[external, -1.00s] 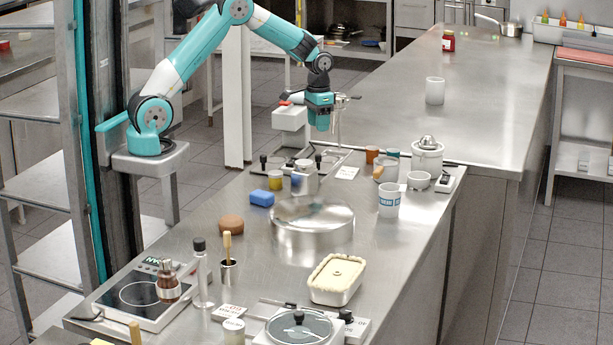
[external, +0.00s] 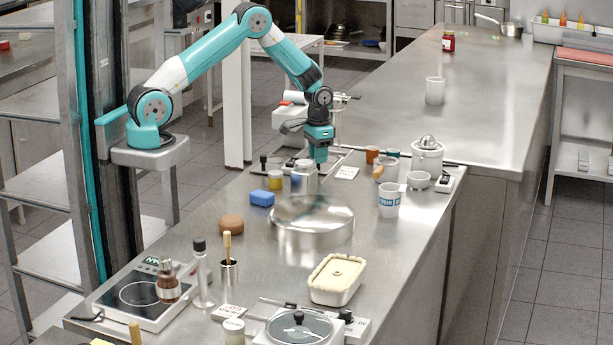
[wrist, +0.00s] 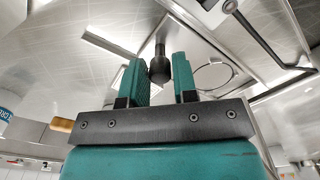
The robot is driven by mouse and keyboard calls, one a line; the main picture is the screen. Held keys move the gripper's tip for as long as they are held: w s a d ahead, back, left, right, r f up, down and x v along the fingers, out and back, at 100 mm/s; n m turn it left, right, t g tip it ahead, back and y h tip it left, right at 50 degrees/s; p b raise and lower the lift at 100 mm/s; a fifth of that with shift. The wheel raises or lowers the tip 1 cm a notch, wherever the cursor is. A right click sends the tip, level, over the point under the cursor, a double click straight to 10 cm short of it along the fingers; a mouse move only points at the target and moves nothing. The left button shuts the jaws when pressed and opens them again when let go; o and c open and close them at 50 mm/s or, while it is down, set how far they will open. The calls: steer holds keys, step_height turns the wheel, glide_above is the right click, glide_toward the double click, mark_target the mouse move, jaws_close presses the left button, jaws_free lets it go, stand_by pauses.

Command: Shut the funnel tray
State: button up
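My gripper (external: 320,154) points down over the far part of the steel bench, just right of a small metal container. In the wrist view its two teal fingers (wrist: 160,80) are apart. A black knob on a short stem (wrist: 159,68) shows between them; I cannot tell whether either finger touches it. The knob rises from a flat steel plate (wrist: 205,48) with a circular outline, which seems to be the funnel tray. In the external view the steel tray (external: 343,155) is partly hidden by my gripper and the container, so how far it is open is unclear.
A metal container (external: 304,177) stands close left of my gripper. A white appliance (external: 290,120) is behind it. A large round pan (external: 312,225) lies in front.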

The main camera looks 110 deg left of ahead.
jaws_close()
steer(key=d, duration=0.6)
steer(key=shift+d, duration=0.4)
steer(key=shift+o, duration=2.1)
jaws_free()
steer(key=shift+d, duration=0.15)
steer(key=shift+o, duration=0.3)
steer(key=shift+r, duration=0.1)
steer(key=shift+r, duration=0.35)
step_height(320, 180, up, 16)
steer(key=b, duration=0.2)
steer(key=shift+r+b, duration=0.25)
steer(key=shift+b, duration=0.1)
